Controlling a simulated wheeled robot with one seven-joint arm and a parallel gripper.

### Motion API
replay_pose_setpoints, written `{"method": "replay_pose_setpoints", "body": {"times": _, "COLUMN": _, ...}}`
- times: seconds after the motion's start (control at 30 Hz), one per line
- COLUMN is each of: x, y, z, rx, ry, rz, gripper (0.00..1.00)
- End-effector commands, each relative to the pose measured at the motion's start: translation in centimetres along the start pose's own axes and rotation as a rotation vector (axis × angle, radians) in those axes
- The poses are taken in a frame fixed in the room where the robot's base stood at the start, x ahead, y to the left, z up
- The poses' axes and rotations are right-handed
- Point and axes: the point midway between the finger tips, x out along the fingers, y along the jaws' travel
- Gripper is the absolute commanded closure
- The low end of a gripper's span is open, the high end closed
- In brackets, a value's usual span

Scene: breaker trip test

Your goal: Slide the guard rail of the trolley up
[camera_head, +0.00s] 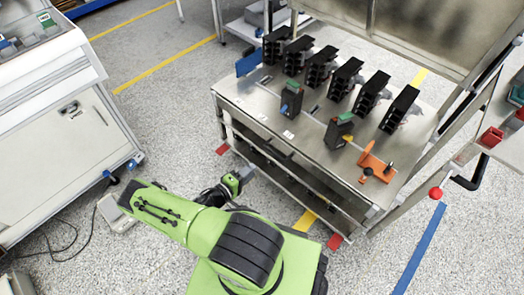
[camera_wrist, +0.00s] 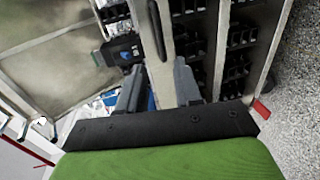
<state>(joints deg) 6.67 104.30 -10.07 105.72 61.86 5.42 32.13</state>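The metal trolley (camera_head: 262,98) stands at the upper middle in the head view, with black breaker units on its top. I cannot tell for sure which of its parts is the guard rail. Long bars run along its front side, below the top. My gripper (camera_head: 240,176) is low in front of the trolley's left front side, apart from the top. In the wrist view my gripper (camera_wrist: 159,78) has its two grey fingers spread, with nothing seen held between them. A pale metal strip with a dark slot (camera_wrist: 157,28) lies beyond the fingertips; contact cannot be told.
A large framed panel (camera_head: 420,30) rises behind. A white cabinet (camera_head: 60,130) stands at left, with a cable on the floor. Speckled floor between is mostly free.

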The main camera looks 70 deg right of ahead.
Motion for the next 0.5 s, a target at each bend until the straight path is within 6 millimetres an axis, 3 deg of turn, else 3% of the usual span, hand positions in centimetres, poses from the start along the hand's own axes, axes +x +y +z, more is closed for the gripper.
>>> {"method": "replay_pose_setpoints", "body": {"times": 0.5, "x": 12.3, "y": -0.3, "z": 0.2, "rx": 0.003, "ry": -0.007, "rz": -0.002, "gripper": 0.66}}
